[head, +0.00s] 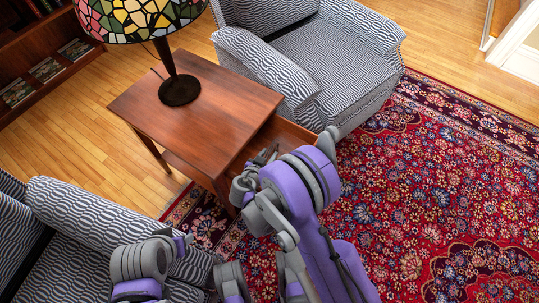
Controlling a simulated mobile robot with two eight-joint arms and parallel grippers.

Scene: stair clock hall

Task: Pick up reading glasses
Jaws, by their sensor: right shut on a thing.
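My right gripper (264,158) is over the right side of the wooden side table (200,120), at what looks like a pulled-out drawer (287,134). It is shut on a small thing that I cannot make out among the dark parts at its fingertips. My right arm hides most of the drawer's inside and its front. I cannot pick out the reading glasses for certain anywhere in the head view. My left gripper (179,242) is low at the left, over the striped seat's arm, and its fingers do not show clearly.
A stained-glass lamp (179,88) stands on the table. A striped armchair (330,60) stands close beyond the drawer. Another striped seat (100,215) is at the lower left. A bookshelf (45,65) is at the upper left. The red patterned rug (440,190) is clear at the right.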

